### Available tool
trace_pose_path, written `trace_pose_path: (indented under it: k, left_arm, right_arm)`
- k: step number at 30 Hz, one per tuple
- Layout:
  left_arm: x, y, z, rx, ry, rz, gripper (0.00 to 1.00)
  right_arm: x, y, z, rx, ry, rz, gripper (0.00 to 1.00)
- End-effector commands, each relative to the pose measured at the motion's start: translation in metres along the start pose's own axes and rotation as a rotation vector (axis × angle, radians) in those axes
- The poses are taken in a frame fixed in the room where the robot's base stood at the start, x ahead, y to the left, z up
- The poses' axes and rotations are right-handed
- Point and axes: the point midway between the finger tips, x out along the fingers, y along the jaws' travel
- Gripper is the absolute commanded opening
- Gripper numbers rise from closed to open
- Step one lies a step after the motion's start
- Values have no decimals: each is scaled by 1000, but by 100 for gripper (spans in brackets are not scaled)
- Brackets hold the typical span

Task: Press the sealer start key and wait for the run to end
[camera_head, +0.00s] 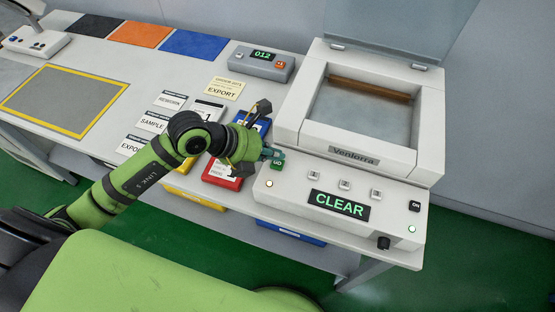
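The sealer (350,157), a white machine marked Venlorra, stands at the right. Its grey lid (395,28) is raised, and the open chamber shows a brown bar at the back. Its front panel display (338,205) reads CLEAR in green. A green key marked GO (278,163) sits at the panel's left end. My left gripper (262,150) is over the panel's left end, right at the GO key. Dark finger parts stick out on both sides of it. I cannot tell whether it touches the key or how its fingertips stand. My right gripper is out of view.
A grey box reading 012 (262,62) stands behind my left gripper. Label cards (153,121), a red tray (223,177) and blue bins lie near my arm. Small keys (344,184), an ON switch (415,206) and a black knob (383,243) are on the panel.

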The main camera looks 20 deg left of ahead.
Motion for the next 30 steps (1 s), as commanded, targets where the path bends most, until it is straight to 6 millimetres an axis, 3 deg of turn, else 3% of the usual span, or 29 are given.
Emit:
trace_pose_path:
  k: [5,20,30]
  left_arm:
    - [-2,-2,2,1,-1,0,0]
    - [-35,-25,25,1,-1,0,0]
    - [-35,-25,26,1,-1,0,0]
  right_arm:
    - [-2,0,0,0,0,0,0]
    - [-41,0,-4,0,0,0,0]
    - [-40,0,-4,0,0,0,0]
